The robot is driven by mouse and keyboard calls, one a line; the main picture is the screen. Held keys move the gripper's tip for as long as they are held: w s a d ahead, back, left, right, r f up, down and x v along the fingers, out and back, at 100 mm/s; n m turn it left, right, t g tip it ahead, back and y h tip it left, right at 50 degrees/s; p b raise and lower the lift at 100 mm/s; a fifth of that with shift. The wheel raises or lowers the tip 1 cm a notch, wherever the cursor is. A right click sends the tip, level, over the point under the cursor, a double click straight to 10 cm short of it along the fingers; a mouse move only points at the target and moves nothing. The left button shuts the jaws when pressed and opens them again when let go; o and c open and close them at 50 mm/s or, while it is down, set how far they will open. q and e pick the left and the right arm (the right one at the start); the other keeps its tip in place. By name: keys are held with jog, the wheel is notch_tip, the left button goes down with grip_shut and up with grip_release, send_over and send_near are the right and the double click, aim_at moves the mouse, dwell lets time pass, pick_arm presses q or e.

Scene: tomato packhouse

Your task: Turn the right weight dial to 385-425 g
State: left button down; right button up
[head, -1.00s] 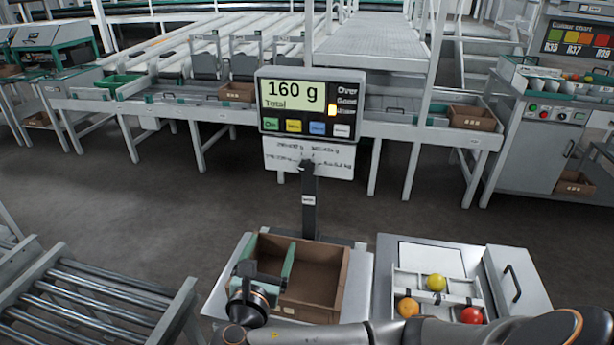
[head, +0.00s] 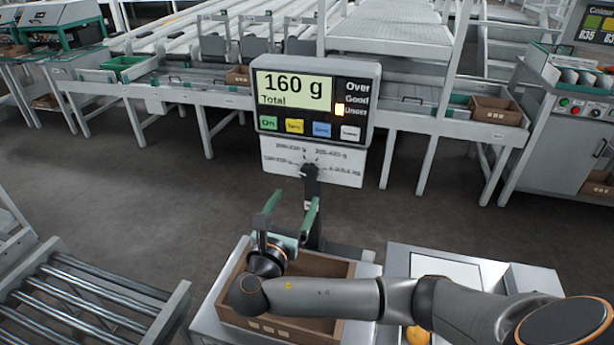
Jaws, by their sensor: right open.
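The weight dial is a small black knob (head: 310,169) on a white plate (head: 345,176) under the scale display (head: 317,99). Printed gram ranges surround it; the upper-right one seems to read 385-425 g. Which mark the knob points at is too small to tell. The display reads 160 g Total, with a yellow lamp lit beside Under. My right gripper (head: 287,209) is open and empty, its two green fingers apart and pointing toward the dial. It is below and slightly left of the knob, not touching it. My left gripper is out of view.
A brown box (head: 338,267) sits on the scale under my right arm. An orange tomato (head: 418,335) shows below the arm, at the tray on the right. A roller conveyor (head: 80,306) stands at lower left. A dark post rises behind the box to the dial.

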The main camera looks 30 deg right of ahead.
aim_at(307, 176)
jog(key=x, duration=0.8)
jog(key=shift+d, duration=0.1)
jog(key=shift+w+d, duration=0.4)
jog(key=shift+d, duration=0.05)
jog(key=shift+c, duration=0.4)
grip_shut()
